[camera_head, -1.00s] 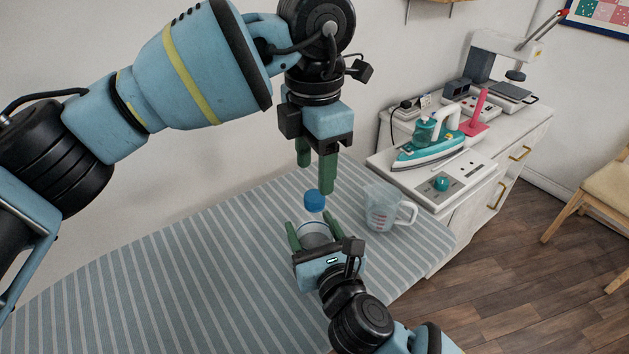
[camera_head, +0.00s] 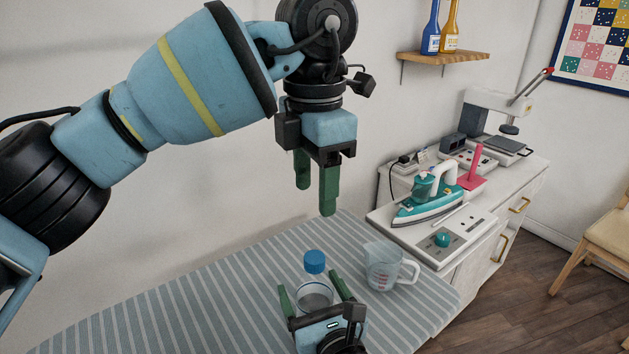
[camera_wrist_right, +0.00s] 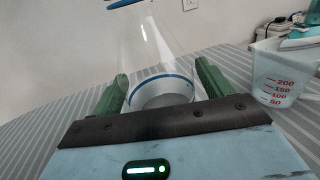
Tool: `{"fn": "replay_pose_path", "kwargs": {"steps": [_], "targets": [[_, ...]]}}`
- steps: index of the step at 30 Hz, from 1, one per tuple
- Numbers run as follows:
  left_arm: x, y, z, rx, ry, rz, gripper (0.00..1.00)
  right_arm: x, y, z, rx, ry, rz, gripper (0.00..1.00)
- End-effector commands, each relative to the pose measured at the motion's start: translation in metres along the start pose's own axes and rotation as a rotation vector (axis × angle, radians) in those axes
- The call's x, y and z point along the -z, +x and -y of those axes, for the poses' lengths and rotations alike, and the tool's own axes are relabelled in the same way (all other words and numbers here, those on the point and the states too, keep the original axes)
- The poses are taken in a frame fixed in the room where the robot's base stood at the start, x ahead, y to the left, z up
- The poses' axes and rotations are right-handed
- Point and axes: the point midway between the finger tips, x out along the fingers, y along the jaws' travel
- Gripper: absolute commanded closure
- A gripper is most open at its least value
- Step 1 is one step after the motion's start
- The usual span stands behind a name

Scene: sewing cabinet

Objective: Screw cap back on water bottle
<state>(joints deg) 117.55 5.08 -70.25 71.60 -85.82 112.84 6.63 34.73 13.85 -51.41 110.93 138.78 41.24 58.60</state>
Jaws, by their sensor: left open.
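The clear water bottle (camera_head: 314,299) stands upright over the striped board, with the blue cap (camera_head: 314,262) on top of its neck. I cannot tell how tightly the cap sits. My left gripper (camera_head: 314,200) points down, open and empty, above the cap and clear of it. My right gripper (camera_head: 310,282) has its green fingers on both sides of the bottle and appears shut on it. In the right wrist view, the bottle's lower part (camera_wrist_right: 162,92) fills the space between the fingers (camera_wrist_right: 162,75); only a blue edge shows at the top.
A clear measuring jug (camera_head: 383,268) stands close right of the bottle on the striped ironing surface (camera_head: 190,312). A teal iron (camera_head: 428,200) and a white cabinet (camera_head: 480,262) are further right. The striped surface at left is clear.

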Motion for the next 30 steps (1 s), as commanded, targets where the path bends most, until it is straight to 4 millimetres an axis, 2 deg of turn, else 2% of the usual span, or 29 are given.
{"fn": "replay_pose_path", "kwargs": {"steps": [11,24,30], "targets": [[0.0,0.001,0.0,0.001,-0.001,0.0,0.46,0.0,-0.004,0.0,0.0,0.0,0.0,0.17],[-0.001,0.011,-0.002,0.012,0.0,-0.006,0.46,0.002,-0.065,0.0,0.0,0.001,-0.003,0.17],[-0.001,0.013,-0.003,0.014,-0.001,-0.007,0.46,0.0,-0.077,0.0,0.001,0.001,0.0,0.17]]}}
